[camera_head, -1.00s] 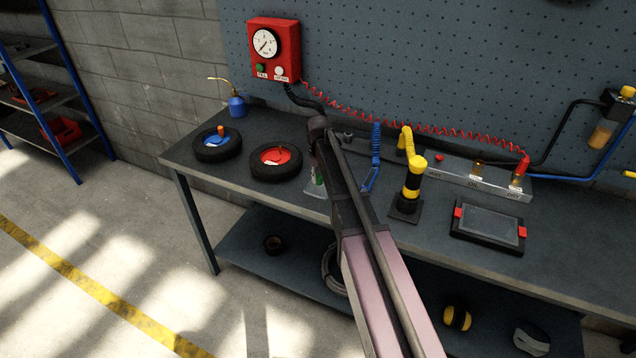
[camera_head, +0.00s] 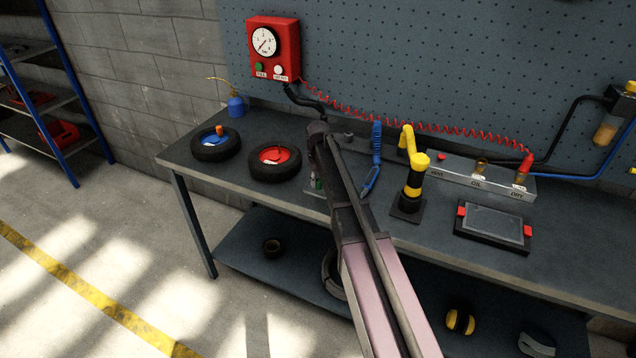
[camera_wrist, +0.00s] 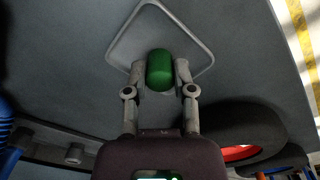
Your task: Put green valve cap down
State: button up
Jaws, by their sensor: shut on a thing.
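The green valve cap (camera_wrist: 160,68) is between the two fingertips of my gripper (camera_wrist: 160,75) in the wrist view, and my gripper is shut on it. Behind it, a pale rounded-square tray outline (camera_wrist: 206,42) lies on the dark bench top. The cap appears over the near edge of this square; whether it touches the surface cannot be told. In the head view my arm mostly hides the gripper and cap, with a small pale part of the tray (camera_head: 312,191) showing beside the arm.
The workbench (camera_head: 185,155) bears a wheel with a red hub (camera_head: 272,163) and one with a blue hub (camera_head: 216,144) on the left.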

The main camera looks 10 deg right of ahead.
aim_at(319, 180)
jog(key=shift+f, duration=0.15)
jog(key=o, duration=0.8)
jog(key=shift+o, duration=0.2)
jog(key=shift+r, duration=0.2)
notch_tip(319, 180, up, 12)
jog(key=p, duration=1.2)
jog(key=s+m, duration=0.1)
jog(key=s, duration=2.8)
jog(key=shift+a+m, duration=0.2)
jog(key=shift+m, duration=0.1)
